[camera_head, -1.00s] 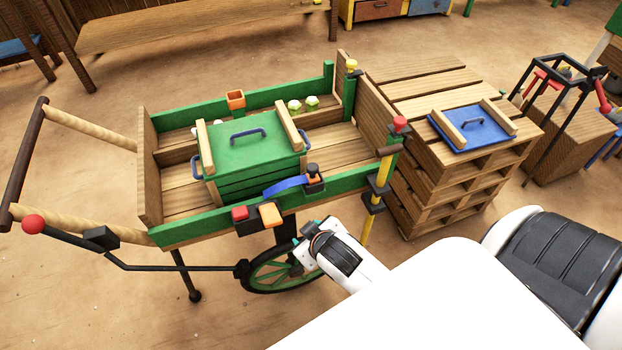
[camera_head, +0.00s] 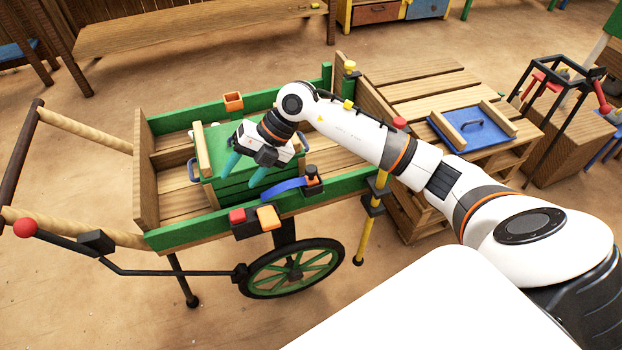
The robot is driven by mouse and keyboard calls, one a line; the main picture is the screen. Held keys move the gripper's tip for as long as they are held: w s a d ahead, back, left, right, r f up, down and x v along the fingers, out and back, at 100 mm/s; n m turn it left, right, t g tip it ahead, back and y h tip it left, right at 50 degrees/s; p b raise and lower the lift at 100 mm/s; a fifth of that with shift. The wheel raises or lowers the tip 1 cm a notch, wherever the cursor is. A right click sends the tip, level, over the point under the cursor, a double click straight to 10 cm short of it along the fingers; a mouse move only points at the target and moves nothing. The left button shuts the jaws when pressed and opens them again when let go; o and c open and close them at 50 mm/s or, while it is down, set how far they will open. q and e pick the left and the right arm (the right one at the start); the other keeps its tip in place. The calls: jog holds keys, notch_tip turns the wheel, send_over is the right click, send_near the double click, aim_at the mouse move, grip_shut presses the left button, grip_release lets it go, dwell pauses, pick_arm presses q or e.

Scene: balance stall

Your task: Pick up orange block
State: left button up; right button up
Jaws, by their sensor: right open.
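My right arm hides part of the box's lid and the cart's right half. My left gripper is not in view.
A blue lever with a black knob (camera_head: 312,175) is on the near rail, close to the orange block. A yellow post (camera_head: 367,225) stands right of the wheel. A blue tray (camera_head: 460,128) lies on the crates at right.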

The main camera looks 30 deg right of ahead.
aim_at(311, 168)
jog(key=d+m+g+h, duration=0.25)
jog(key=d+h, duration=0.55)
jog(key=d, duration=0.8)
jog(key=shift+m+t, duration=0.25)
jog(key=f, duration=0.7)
jog(key=d+f, duration=0.1)
jog(key=f, duration=0.3)
jog(key=shift+w, duration=0.15)
jog(key=shift+c, duration=0.5)
jog(key=c, duration=1)
jog(key=shift+o, duration=0.2)
jog(key=shift+r, duration=0.1)
